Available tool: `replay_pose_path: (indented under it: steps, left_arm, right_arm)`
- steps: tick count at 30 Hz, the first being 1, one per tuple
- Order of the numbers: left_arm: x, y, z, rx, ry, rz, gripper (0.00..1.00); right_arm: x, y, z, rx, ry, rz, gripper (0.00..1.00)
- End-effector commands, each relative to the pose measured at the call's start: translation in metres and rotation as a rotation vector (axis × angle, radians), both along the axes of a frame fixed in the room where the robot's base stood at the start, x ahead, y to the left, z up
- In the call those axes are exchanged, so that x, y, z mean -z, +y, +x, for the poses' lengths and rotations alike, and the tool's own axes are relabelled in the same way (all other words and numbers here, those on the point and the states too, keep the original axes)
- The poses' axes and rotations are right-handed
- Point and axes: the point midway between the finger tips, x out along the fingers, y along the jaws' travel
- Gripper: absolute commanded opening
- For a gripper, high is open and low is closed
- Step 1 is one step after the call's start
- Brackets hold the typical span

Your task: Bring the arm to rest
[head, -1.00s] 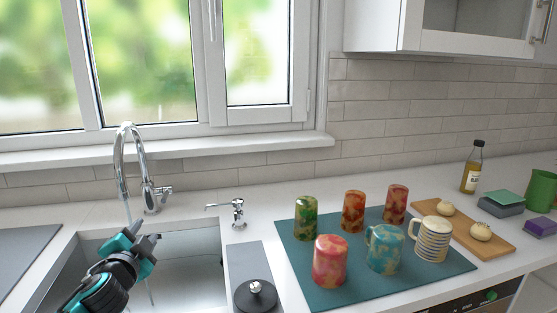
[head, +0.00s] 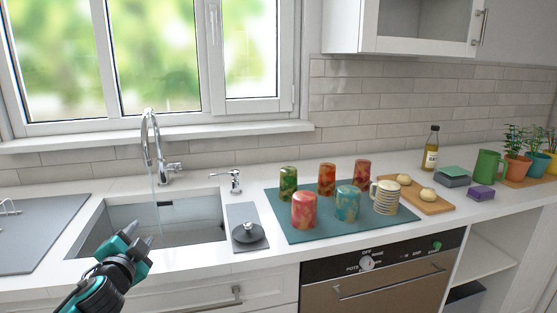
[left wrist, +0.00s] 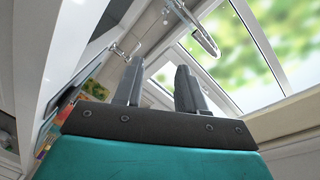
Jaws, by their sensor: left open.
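My left gripper (head: 136,244) is in the lower left of the head view, in front of the sink (head: 170,232). Its jaws are open and empty, pointing up and away from me. In the left wrist view its two grey fingers (left wrist: 158,88) stand apart with nothing between them. Past them show the faucet, the window and, at the left, part of the counter. My right gripper is in neither view.
Water runs from the faucet (head: 152,135). A teal mat (head: 330,234) right of the sink holds several upside-down cups and a striped mug (head: 386,197). A board (head: 432,206) with two buns, a bottle (head: 431,150) and a green mug (head: 488,167) stand farther right.

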Motion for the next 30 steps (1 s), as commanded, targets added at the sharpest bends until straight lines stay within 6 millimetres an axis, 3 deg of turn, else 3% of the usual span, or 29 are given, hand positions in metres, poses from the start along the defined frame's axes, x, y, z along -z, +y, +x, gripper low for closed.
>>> replay_pose_path:
  steps: [1,3,8,11,18,24,30]
  left_arm:
    - [0.001,0.0,0.0,0.001,0.002,-0.001,0.4]
    - [0.037,-0.018,-0.017,0.034,0.062,-0.07,0.4]
    - [0.094,-0.049,-0.056,0.08,0.165,-0.211,0.4]
    - [0.131,-0.07,-0.089,0.101,0.236,-0.322,0.4]
    - [0.21,-0.114,-0.198,0.082,0.407,-0.648,0.4]
    - [0.238,-0.127,-0.27,0.008,0.479,-0.842,0.4]
    - [0.245,-0.129,-0.296,-0.031,0.497,-0.91,0.37]
  right_arm:
    - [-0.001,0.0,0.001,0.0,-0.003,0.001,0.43]
    - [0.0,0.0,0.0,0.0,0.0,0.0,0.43]
    - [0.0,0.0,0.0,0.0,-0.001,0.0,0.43]
    - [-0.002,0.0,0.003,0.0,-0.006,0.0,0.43]
    - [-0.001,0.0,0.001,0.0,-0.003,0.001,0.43]
    - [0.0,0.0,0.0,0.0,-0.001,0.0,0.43]
    - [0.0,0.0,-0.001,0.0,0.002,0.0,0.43]
